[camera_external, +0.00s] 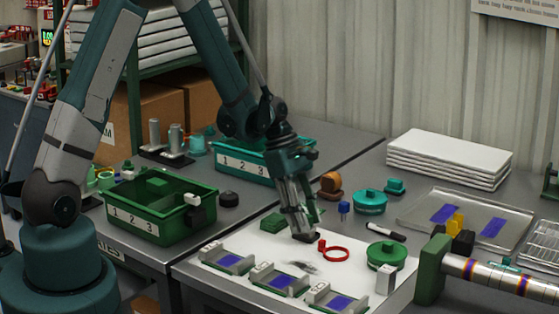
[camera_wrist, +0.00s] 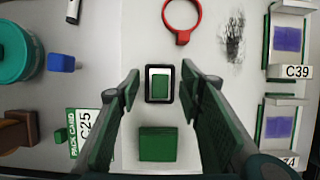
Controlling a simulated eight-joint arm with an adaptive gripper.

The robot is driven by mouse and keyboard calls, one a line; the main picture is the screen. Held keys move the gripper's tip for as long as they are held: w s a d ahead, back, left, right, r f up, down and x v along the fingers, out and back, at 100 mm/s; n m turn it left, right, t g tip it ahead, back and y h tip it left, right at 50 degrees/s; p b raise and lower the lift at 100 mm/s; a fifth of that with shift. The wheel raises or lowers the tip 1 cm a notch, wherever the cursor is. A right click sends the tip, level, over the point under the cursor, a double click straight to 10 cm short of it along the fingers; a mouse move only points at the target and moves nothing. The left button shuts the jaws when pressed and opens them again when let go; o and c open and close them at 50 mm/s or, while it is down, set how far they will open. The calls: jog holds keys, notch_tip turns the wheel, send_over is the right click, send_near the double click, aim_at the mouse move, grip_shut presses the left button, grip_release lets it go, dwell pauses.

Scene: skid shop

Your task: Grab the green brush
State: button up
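My gripper (camera_external: 303,230) points down over the white mat in the external view. Its two fingers also show in the wrist view (camera_wrist: 160,77), spread apart. Between the fingertips, apparently untouched, is a small black-rimmed object with a green centre (camera_wrist: 160,87); it shows as a dark piece under the fingers (camera_external: 306,237) in the external view. A green block (camera_wrist: 158,145) lies nearer the palm in the wrist view. No bristles show, so I cannot tell which of these is the green brush. The fingers partly hide this area in the external view.
A red ring (camera_external: 334,251) and a dark smudge (camera_external: 300,267) lie close by on the mat. A teal round container (camera_external: 370,201), a green round container (camera_external: 387,255) and a blue piece (camera_external: 344,208) stand around. A green bin (camera_external: 158,228) is at left. Labelled holders line the mat's front.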

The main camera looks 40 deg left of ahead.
jog(key=shift+c, duration=0.5)
jog(key=c, duration=0.9)
jog(key=shift+r, duration=0.1)
jog(key=shift+r+p, duration=1.1)
jog(key=shift+r, duration=3.8)
